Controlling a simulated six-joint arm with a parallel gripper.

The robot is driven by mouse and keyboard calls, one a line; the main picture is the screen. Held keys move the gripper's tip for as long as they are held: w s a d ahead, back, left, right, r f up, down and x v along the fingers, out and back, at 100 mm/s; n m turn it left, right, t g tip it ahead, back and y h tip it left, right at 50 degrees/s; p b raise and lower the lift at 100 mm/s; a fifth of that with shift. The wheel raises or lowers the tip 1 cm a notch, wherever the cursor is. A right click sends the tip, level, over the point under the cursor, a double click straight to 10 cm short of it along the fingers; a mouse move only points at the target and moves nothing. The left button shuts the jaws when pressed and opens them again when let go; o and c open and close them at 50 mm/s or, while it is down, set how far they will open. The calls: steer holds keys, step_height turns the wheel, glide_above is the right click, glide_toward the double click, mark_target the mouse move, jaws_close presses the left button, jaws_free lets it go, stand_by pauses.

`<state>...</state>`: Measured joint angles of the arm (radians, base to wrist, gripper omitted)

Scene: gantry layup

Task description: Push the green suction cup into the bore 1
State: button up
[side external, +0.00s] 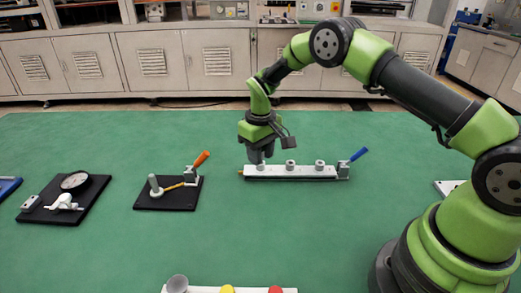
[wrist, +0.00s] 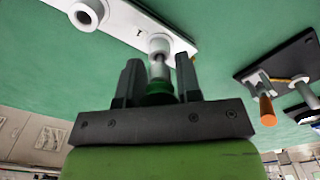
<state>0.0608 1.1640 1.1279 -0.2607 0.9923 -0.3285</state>
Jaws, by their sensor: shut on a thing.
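My gripper (side external: 257,157) is at the left end of the white bar (side external: 305,173), low over its leftmost boss. In the wrist view, my gripper (wrist: 159,76) is shut on the green suction cup (wrist: 160,91), which shows as dark green between the fingers. A grey metal stem (wrist: 158,67) runs from it to the white boss of bore 1 (wrist: 158,43), which has a printed "1" beside it. The stem lines up with the boss. Whether it is inside the bore or only touching it cannot be told. The side view hides the cup behind the fingers.
Two more bosses (side external: 291,168) (side external: 320,166) stand along the bar. A blue-handled clamp (side external: 346,168) is at its right end. Left is a black plate (side external: 150,203) with an orange-handled clamp. A rack (side external: 202,290) with grey, yellow and red cups lies in front. The green mat between is clear.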

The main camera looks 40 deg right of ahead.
steer(key=shift+f, duration=0.65)
steer(key=o, duration=1.1)
step_height(320, 180, up, 10)
steer(key=shift+f, duration=0.1)
